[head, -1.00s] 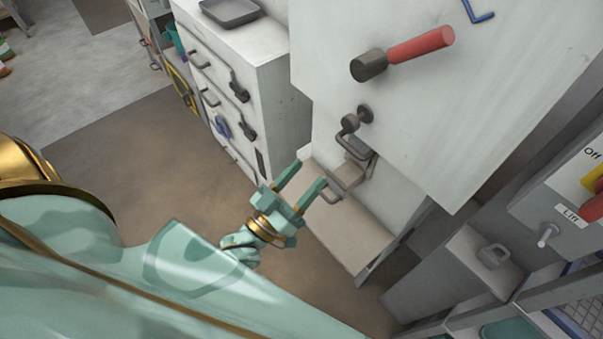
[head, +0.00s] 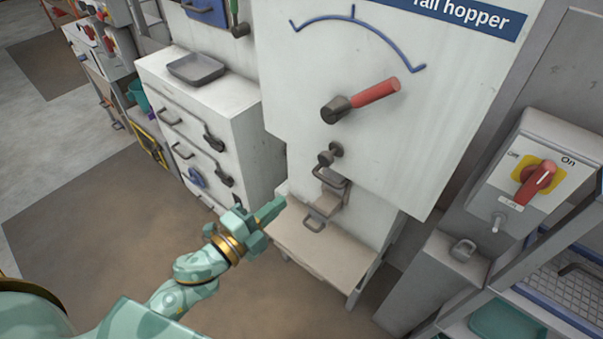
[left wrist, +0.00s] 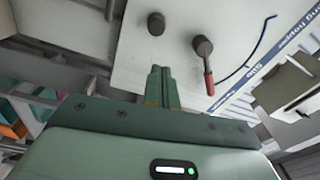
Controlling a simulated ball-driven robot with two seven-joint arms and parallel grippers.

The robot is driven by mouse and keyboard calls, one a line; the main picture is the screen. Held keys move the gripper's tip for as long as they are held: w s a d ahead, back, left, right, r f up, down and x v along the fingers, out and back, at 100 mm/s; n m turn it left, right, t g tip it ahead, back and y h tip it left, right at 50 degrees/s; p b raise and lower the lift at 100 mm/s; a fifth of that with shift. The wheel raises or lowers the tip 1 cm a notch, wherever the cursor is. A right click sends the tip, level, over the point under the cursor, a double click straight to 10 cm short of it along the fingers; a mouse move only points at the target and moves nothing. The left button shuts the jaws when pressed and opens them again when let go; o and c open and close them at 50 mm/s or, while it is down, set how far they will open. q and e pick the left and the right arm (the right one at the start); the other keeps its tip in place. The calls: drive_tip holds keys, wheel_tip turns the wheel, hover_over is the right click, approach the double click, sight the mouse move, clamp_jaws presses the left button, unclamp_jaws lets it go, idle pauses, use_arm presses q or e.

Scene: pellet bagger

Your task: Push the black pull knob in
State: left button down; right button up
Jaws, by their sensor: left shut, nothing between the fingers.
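The black pull knob (head: 330,155) sticks out on a short stem from the lower part of the white hopper panel, below the hub of the red lever. Its round end shows in the left wrist view (left wrist: 156,23), ahead of the fingers. My left gripper (head: 272,211) is shut and empty, to the lower left of the knob in the head view. Its fingertips (left wrist: 160,70) lie together below the knob in the left wrist view, apart from it in the picture. How far the knob stands out is hard to tell. My right gripper is not in view.
The red lever (head: 376,92) sits just above the knob. A small handled chute (head: 327,203) and beige shelf (head: 300,246) lie below. A white drawer cabinet (head: 240,105) stands left, a switch box (head: 522,165) right. Floor at left is clear.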

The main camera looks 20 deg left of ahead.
use_arm(q)
drive_tip(key=m+y, duration=0.1)
drive_tip(key=p, duration=0.1)
approach(323, 161)
drive_tip(key=x, duration=0.5)
drive_tip(key=shift+w, duration=0.3)
drive_tip(key=shift+w+d, duration=0.3)
drive_tip(key=shift+w, duration=0.3)
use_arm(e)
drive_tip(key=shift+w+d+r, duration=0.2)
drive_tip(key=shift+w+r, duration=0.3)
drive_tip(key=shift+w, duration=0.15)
use_arm(q)
drive_tip(key=shift+w, duration=0.1)
